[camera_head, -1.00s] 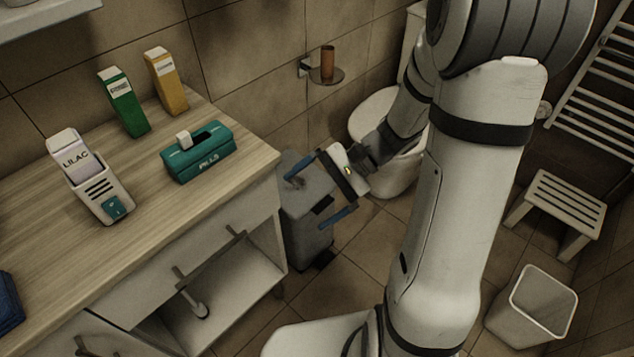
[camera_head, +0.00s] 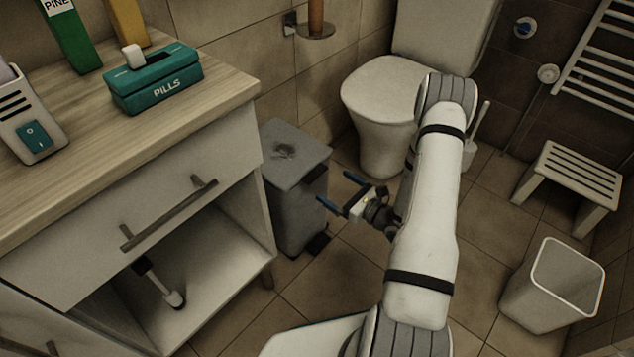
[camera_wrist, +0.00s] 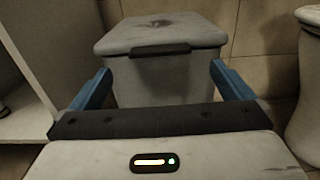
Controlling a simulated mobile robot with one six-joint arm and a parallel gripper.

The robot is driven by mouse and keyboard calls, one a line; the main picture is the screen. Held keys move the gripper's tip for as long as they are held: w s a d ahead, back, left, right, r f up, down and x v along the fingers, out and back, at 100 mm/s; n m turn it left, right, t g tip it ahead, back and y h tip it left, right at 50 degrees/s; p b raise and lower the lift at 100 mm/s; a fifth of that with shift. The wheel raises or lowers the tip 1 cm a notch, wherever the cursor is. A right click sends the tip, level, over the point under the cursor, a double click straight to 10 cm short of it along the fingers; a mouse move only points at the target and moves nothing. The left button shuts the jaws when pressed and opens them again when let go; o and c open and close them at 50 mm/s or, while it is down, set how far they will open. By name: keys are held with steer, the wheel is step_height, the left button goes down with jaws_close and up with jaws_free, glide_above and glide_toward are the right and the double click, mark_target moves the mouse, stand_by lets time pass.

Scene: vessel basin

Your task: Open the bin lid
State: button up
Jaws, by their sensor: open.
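The grey bin (camera_head: 297,205) stands on the floor between the cabinet and the toilet. Its lid (camera_head: 291,155) is closed, with a dark stain on top. In the wrist view the bin (camera_wrist: 165,82) is straight ahead, and its lid (camera_wrist: 160,28) has a dark handle (camera_wrist: 160,50) at the front edge. A dark pedal (camera_head: 318,243) shows at the bin's foot. My gripper (camera_head: 335,190) is open and empty, just right of the bin in the head view. In the wrist view its blue fingers (camera_wrist: 160,88) are spread apart, with the bin's front between and beyond them; contact cannot be told.
The wooden-topped cabinet (camera_head: 190,125) is close on the left, with an open shelf below its drawer. The white toilet (camera_head: 385,110) stands behind right. A stool (camera_head: 570,175) and an open white basket (camera_head: 550,295) are at the right. Floor in front of the bin is clear.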

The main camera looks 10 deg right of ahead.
mark_target(319, 176)
steer(key=b+x, duration=0.1)
steer(key=x, duration=0.5)
steer(key=shift+a+b, duration=0.1)
steer(key=shift+b, duration=0.2)
steer(key=shift+w+a, duration=0.15)
steer(key=shift+w, duration=0.05)
steer(key=shift+c, duration=0.6)
